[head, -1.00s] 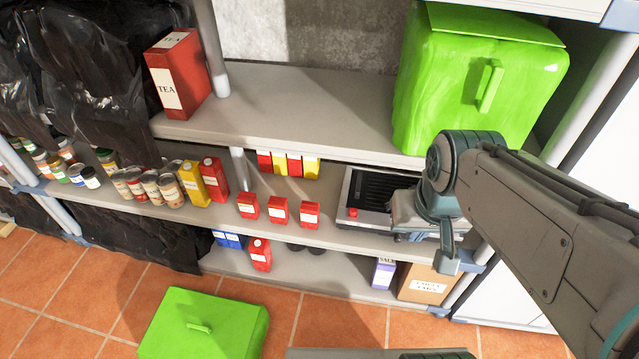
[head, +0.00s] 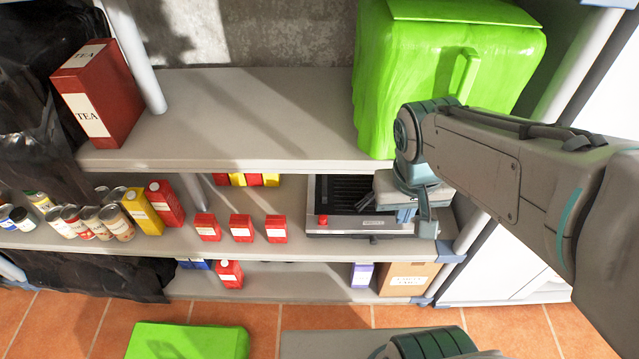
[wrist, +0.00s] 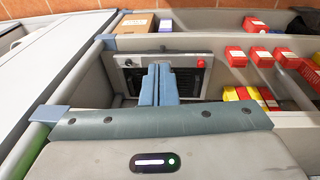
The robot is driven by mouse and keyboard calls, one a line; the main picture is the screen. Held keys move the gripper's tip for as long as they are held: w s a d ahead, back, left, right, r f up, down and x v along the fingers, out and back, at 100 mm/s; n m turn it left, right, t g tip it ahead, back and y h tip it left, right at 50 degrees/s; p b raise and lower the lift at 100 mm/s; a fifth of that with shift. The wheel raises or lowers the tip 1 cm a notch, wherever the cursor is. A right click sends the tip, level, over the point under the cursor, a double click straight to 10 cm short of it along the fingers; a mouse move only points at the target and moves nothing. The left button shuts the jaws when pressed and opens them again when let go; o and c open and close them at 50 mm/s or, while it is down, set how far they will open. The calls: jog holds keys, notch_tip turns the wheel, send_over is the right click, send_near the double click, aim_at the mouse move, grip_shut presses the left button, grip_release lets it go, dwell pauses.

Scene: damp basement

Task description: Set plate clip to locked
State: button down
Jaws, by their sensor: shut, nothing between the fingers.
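A grey contact grill (head: 316,198) with a black ribbed plate stands on the middle shelf, toward its right end. A red knob (head: 322,219) is at its front left corner and a small label is on its front. I cannot make out the plate clip clearly. My gripper (head: 405,216) is over the grill's right front part. Its blue fingers (wrist: 159,68) are together and empty, and they cover the panel's middle.
The upper shelf (head: 250,115) is close above and bears a large green bin (head: 430,80). Small red cartons (head: 241,228) stand left of the grill. A shelf post (head: 470,230) stands to the right. A cardboard box (head: 408,280) is on the shelf below.

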jog(key=w+a+f+n+g+h+b, duration=0.1)
jog(key=w+f+h+b, duration=0.15)
jog(key=f, duration=0.35)
jog(key=w+a+f+n+g+h+b, duration=0.1)
jog(key=w+f+h+b, duration=0.15)
jog(key=f, duration=0.35)
jog(key=n+t+h+b, duration=0.3)
jog(key=n+t+b, duration=0.7)
jog(key=t+b, duration=0.55)
send_near(312, 230)
jog(key=a+r, duration=0.1)
jog(key=a, duration=0.3)
jog(key=shift+m+h, duration=0.3)
jog(key=shift+h, duration=0.1)
jog(key=b+x, duration=0.1)
jog(key=x, duration=0.8)
jog(key=shift+d+r, duration=0.1)
jog(key=shift+r, duration=0.05)
jog(key=d, duration=0.1)
jog(key=w+d, duration=0.1)
jog(key=d, duration=0.1)
jog(key=shift+d, duration=0.3)
jog(key=shift+d+r, duration=0.1)
jog(key=shift+s+d, duration=0.1)
